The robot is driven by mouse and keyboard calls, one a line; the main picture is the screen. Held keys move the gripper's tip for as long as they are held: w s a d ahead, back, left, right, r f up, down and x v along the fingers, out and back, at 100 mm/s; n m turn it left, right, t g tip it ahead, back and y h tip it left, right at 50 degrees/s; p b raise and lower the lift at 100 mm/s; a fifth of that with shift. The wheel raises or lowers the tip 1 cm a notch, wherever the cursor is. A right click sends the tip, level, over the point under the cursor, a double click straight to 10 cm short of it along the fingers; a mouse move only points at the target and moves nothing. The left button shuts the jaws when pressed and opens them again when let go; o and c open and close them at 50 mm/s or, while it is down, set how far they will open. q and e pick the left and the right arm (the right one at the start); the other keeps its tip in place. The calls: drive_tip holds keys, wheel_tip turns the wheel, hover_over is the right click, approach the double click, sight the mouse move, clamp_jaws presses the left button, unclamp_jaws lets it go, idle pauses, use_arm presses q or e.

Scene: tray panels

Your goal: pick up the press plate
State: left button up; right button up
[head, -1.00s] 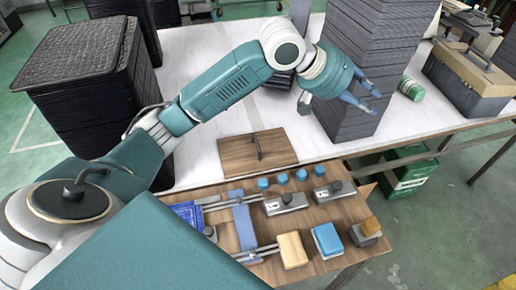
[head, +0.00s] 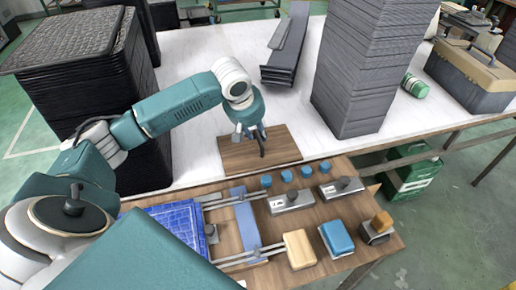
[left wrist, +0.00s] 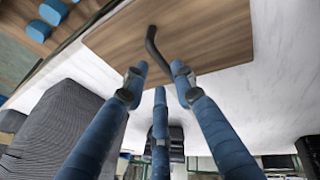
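The press plate seems to be the flat brown wooden board (head: 285,148) with an upright dark handle (head: 262,146), lying on the white table near its front edge. My left gripper (head: 256,132) is over the board, at the handle. In the left wrist view the board (left wrist: 210,32) fills the upper part. There its bent dark handle (left wrist: 155,48) stands between and just beyond the spread blue fingertips of my left gripper (left wrist: 160,80). The gripper is open and holds nothing; I see no clear contact with the handle. My right gripper is not in view.
A tall grey stack (head: 355,75) stands right of the board, and a black stack (head: 75,75) stands left. Grey strips (head: 285,55) lie behind. In front, a wooden bench (head: 330,205) carries blue blocks, metal fixtures and a blue grid tray (head: 165,218).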

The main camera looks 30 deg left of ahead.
use_arm(q)
drive_tip(key=shift+w+a+x, duration=0.1)
drive_tip(key=shift+a+x, duration=0.05)
drive_tip(key=shift+x, duration=1.45)
drive_tip(key=shift+w+a+x, duration=0.1)
drive_tip(key=shift+a+x, duration=0.05)
drive_tip(key=shift+x, duration=1.45)
drive_tip(key=shift+r, duration=0.15)
clamp_jaws()
